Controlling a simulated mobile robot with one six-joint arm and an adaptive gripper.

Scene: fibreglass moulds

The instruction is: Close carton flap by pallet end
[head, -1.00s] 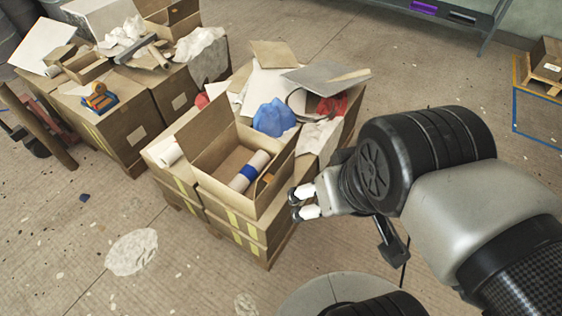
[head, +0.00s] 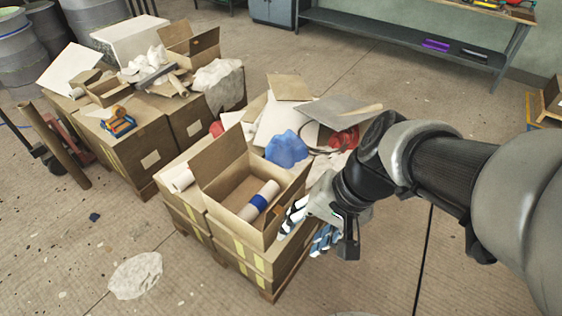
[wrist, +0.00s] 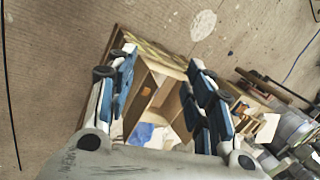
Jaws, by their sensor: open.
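An open cardboard carton (head: 232,224) sits on the front corner of the near loaded pallet. One tall flap (head: 222,162) stands up along its far left side. A narrower flap (head: 292,196) rises on its right side, partly hidden by my fingers. A pale roll with a blue band (head: 260,202) lies inside. My gripper (head: 304,228) is open and empty, just right of the carton's right wall; whether it touches is unclear. In the wrist view, the carton (wrist: 158,92) shows between my spread fingers (wrist: 162,62).
Blue crumpled plastic (head: 286,148), boards and a grey sheet (head: 330,112) lie behind the carton. A second loaded pallet (head: 130,150) stands at the left. A workbench (head: 400,35) is at the back.

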